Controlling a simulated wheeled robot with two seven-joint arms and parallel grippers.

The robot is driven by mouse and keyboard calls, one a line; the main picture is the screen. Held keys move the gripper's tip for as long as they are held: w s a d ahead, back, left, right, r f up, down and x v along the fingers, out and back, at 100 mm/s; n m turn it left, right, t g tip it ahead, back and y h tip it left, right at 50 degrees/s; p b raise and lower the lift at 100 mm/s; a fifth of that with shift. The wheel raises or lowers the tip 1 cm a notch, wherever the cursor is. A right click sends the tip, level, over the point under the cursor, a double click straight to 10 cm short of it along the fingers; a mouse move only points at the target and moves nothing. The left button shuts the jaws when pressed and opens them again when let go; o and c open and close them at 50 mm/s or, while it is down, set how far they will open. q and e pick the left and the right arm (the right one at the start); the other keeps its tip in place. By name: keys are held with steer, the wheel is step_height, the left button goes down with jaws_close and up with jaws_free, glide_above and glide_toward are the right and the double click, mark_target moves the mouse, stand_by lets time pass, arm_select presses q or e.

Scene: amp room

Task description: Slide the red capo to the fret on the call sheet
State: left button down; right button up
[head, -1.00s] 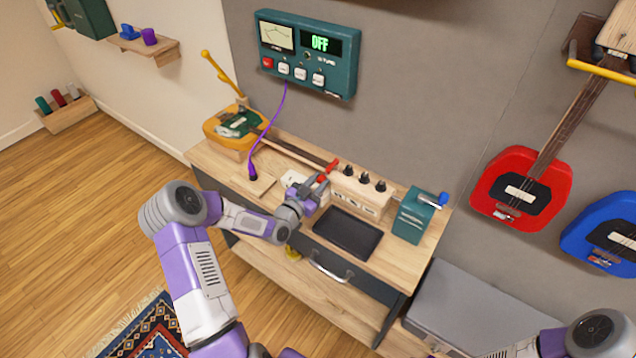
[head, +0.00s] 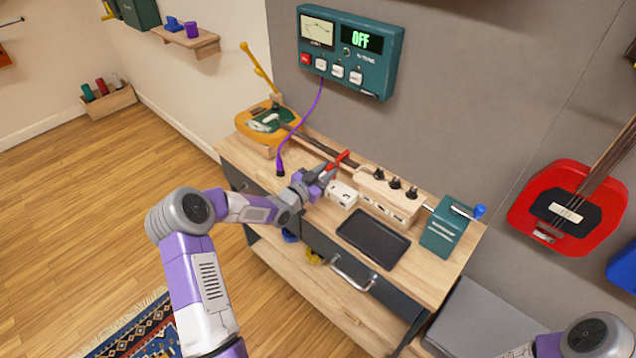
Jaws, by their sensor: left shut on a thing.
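The red capo (head: 343,157) is on the neck of the guitar that lies along the back of the bench. The guitar's yellow-orange body (head: 256,135) is at the left, and its dark neck (head: 309,141) runs right behind a wooden block. My left gripper (head: 327,174) is shut on the capo from the front; its fingers hide the lower part. The fret under the capo is too small to tell. I cannot make out a call sheet. My right gripper is not in view; only part of that arm shows at bottom right.
A wooden block with black knobs (head: 388,200), a small white block (head: 342,195), a black tray (head: 373,238) and a green crank box (head: 440,229) stand right of the gripper. A purple cable (head: 311,110) hangs from the wall tuner (head: 347,54), which reads OFF.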

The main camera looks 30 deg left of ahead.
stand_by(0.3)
arm_select(q)
steer(key=c, duration=0.9)
jaws_free()
steer(key=p+v, duration=0.1)
steer(key=v, duration=0.6)
steer(key=shift+s+a, duration=0.1)
steer(key=shift+s, duration=0.15)
steer(key=shift+f, duration=0.1)
